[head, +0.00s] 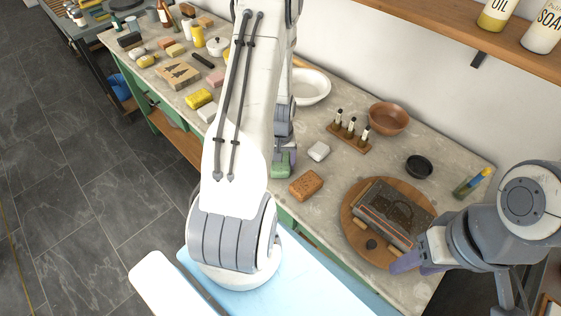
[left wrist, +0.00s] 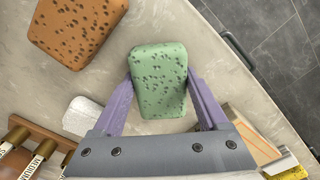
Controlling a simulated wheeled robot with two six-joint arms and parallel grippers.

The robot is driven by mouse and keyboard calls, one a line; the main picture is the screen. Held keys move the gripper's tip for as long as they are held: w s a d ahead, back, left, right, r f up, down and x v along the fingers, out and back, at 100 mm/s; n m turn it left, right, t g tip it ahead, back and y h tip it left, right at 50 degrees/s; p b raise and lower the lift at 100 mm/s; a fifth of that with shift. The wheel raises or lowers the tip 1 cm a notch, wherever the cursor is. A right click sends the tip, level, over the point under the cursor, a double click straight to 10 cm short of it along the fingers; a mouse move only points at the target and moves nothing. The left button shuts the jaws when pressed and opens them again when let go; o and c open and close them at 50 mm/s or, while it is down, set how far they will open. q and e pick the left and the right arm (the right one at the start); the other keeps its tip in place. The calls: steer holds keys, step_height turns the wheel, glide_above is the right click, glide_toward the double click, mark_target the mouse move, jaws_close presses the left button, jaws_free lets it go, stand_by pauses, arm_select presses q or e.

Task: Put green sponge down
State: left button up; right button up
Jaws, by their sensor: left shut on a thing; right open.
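The green sponge (left wrist: 158,82) is a speckled block between the two purple fingers of my left gripper (left wrist: 160,88) in the left wrist view. The fingers are shut on its sides. In the head view the green sponge (head: 281,165) shows low at the end of my left arm, close to the counter; I cannot tell whether it touches the top. My right gripper (head: 405,265) is at the right, open, beside the round wooden board, with nothing seen between its fingers.
An orange-brown sponge (head: 306,185) and a white block (head: 318,151) lie near the green sponge. A rack of small bottles (head: 349,136), a brown bowl (head: 388,118) and a round board (head: 350,232) bearing a dark slab stand to the right. Many soaps and sponges crowd the counter's left.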

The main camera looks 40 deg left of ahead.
arm_select(q)
steer(key=shift+f, duration=0.15)
steer(key=o, duration=1.2)
steer(key=shift+r, duration=0.2)
steer(key=shift+w+r, duration=0.1)
steer(key=shift+r, duration=0.15)
steer(key=shift+d+r+b, duration=0.1)
steer(key=shift+r+b, duration=0.75)
steer(key=shift+r, duration=4.9)
